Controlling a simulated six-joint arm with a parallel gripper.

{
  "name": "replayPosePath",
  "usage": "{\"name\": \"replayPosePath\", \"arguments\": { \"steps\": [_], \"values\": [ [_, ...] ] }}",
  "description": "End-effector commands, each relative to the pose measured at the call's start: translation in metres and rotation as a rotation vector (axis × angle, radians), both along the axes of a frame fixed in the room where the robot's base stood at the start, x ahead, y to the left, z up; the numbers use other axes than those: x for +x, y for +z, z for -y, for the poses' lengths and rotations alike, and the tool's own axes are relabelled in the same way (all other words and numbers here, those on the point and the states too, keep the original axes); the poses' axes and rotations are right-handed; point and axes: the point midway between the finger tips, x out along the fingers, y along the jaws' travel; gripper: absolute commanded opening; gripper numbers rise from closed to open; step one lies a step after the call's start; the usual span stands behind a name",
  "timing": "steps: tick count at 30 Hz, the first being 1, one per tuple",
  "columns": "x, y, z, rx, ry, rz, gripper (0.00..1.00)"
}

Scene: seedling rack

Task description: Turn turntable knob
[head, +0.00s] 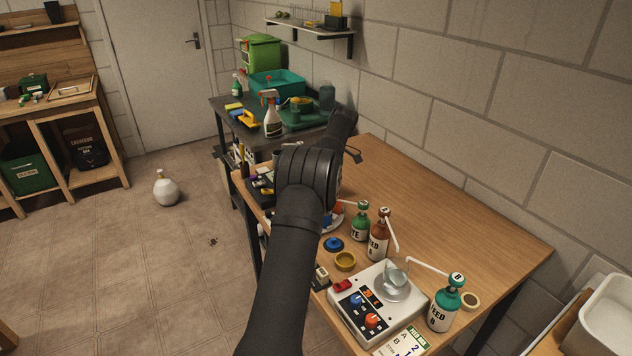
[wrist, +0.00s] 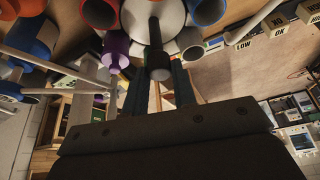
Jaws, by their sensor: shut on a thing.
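My gripper (wrist: 161,78) shows in the wrist view, its two dark fingers pointing up from the bottom. They are shut around a dark knob (wrist: 157,55) with a slim stem. The knob stands before the pale turntable (wrist: 136,17), ringed by blue, red and purple holders. The exact contact between fingers and knob is partly hidden. In the head view my dark arm reaches over the wooden table and hides the gripper and most of the turntable; only a small part with red and blue pieces (head: 333,216) shows beside it.
Green (head: 360,222) and brown (head: 378,240) bottles stand close to the right of my arm. A white control box (head: 360,322) with a glass beaker (head: 396,272) and a teal-capped bottle (head: 444,305) stand nearer. The table's right back (head: 440,205) is clear.

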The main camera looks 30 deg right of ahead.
Motion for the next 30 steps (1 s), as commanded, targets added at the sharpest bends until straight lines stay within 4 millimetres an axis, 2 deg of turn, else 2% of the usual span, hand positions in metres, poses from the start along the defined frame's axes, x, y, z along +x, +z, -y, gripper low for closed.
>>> {"name": "replayPosePath", "arguments": {
  "steps": [7,8,11,22,30],
  "values": [
    [0.0,0.0,0.001,-0.002,-0.001,0.0,0.02],
    [0.0,0.0,0.001,-0.002,-0.001,0.0,0.27],
    [0.0,0.0,0.001,-0.001,-0.001,0.0,0.46],
    [0.0,0.005,0.003,-0.001,-0.002,0.001,0.46],
    [-0.004,0.041,0.018,-0.003,-0.001,0.002,0.46]
  ]
}}
